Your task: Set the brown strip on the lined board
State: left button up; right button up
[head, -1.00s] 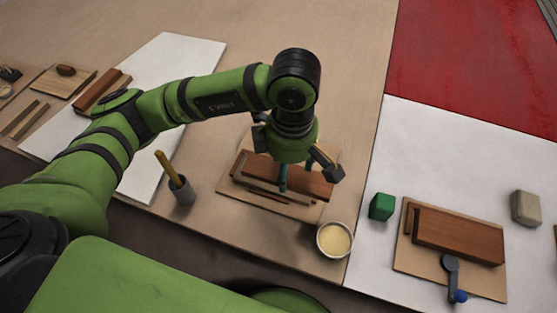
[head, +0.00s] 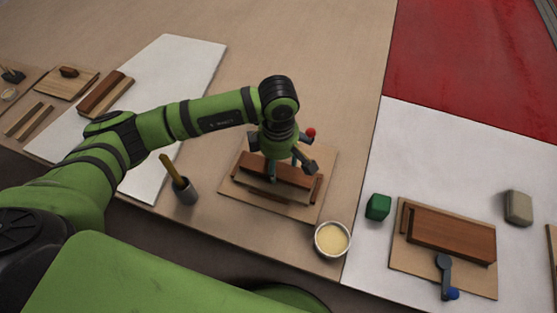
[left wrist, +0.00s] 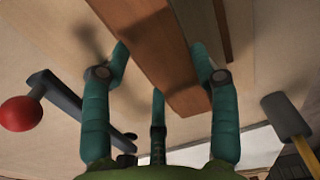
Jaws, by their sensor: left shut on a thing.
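The brown strip (head: 252,166) lies lengthwise in my left gripper (head: 283,169), over a light wooden board (head: 300,212) on the tan bench. In the left wrist view the brown strip (left wrist: 150,45) runs between the teal fingers of my left gripper (left wrist: 157,80), which are shut on it. I cannot tell whether the strip touches the board. The gripper and wrist hide part of the board, and any lines on it are not clear. My right gripper is not in view.
A red-knobbed lever (head: 311,132) stands behind the gripper. A green block (head: 378,206) and another fitted board (head: 405,267) lie further right.

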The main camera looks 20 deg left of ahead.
aim_at(278, 166)
pick_arm(q)
jog(key=shift+f+b, duration=0.25)
jog(key=shift+b, duration=0.05)
jog(key=o, duration=1.2)
jog(key=shift+r, duration=0.1)
jog(key=shift+r, duration=0.1)
jog(key=shift+r+p, duration=0.2)
jog(key=shift+p, duration=0.2)
jog(key=shift+r+b, duration=0.3)
jog(key=shift+r, duration=0.05)
notch_tip(278, 166, up, 11)
jog(key=shift+r+b, duration=0.1)
jog(key=shift+b, duration=0.9)
